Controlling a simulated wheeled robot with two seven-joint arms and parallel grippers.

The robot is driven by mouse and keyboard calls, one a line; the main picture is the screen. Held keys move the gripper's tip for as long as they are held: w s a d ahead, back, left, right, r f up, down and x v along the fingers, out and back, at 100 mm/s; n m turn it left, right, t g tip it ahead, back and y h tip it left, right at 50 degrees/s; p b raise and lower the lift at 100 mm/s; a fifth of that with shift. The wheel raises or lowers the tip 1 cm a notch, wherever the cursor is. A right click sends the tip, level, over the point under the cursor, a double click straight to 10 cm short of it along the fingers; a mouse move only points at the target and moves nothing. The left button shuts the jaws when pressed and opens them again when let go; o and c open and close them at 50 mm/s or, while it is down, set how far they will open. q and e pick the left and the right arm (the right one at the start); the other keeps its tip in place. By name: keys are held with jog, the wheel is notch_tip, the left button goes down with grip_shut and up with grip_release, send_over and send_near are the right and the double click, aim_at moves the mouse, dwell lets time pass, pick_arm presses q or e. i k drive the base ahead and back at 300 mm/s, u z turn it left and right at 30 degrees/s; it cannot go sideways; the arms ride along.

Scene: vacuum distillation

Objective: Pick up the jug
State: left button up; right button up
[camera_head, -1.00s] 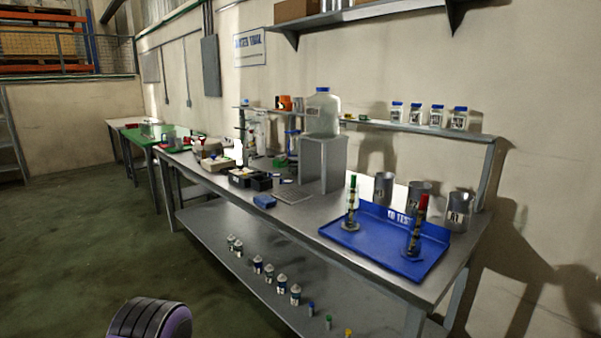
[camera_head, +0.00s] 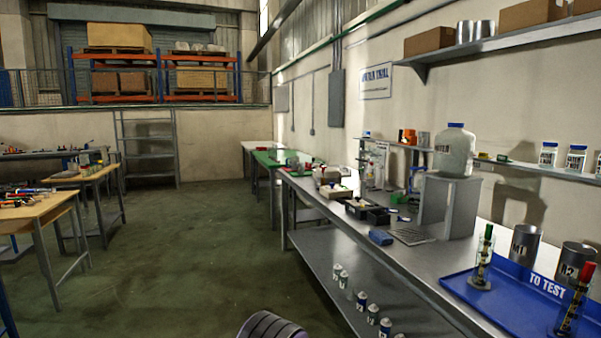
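A large translucent jug (camera_head: 454,152) with a blue cap and a dark label stands upright on a grey box-shaped stand (camera_head: 462,205) on the metal workbench at the right. Neither gripper is in view. Only a rounded dark and purple part of my own arm shows at the bottom edge, apart from the jug.
A blue tray (camera_head: 510,299) marked "TO TEST" is at the near right, with metal cups (camera_head: 525,245) behind it. Small bottles stand on the lower shelf (camera_head: 395,296). Wooden tables (camera_head: 35,208) stand at the left. The floor (camera_head: 200,260) between is clear.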

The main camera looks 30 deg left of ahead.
aim_at(294, 160)
jog(key=k, duration=0.6)
jog(key=u, duration=0.95)
jog(key=i, duration=1.75)
jog(key=u, duration=1.15)
jog(key=i, duration=4.8)
jog(key=z, duration=1.05)
jog(key=i, duration=1.1)
jog(key=z, duration=0.95)
